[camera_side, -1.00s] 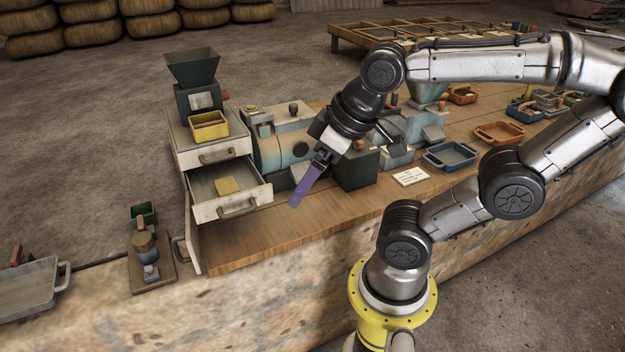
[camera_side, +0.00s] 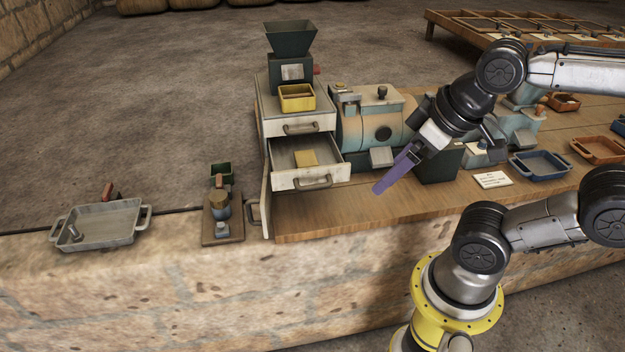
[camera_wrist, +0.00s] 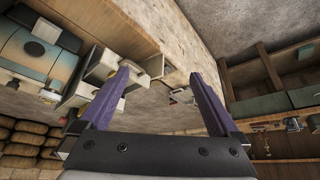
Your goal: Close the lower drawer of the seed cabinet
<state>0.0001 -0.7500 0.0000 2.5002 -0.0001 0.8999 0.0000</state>
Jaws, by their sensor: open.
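The seed cabinet (camera_side: 265,121) is a pale, worn unit at the left end of the bench. Its lower drawer (camera_side: 309,180) is pulled out, with a small yellow block (camera_side: 305,158) inside and a metal handle on its front. The upper drawer (camera_side: 302,126) above it looks shut. My gripper (camera_side: 379,189) has purple fingers and hangs to the right of the lower drawer's handle, apart from it. In the wrist view my gripper (camera_wrist: 160,73) is open with nothing between the fingers. Pale drawer fronts show there, partly behind the left finger.
A yellow bin (camera_side: 297,97) and a dark hopper (camera_side: 291,40) stand on the cabinet. A teal machine (camera_side: 378,120) stands right of it, behind my gripper. A metal tray (camera_side: 98,224) and a wooden board (camera_side: 222,230) lie to the left. The bench strip before the machine is clear.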

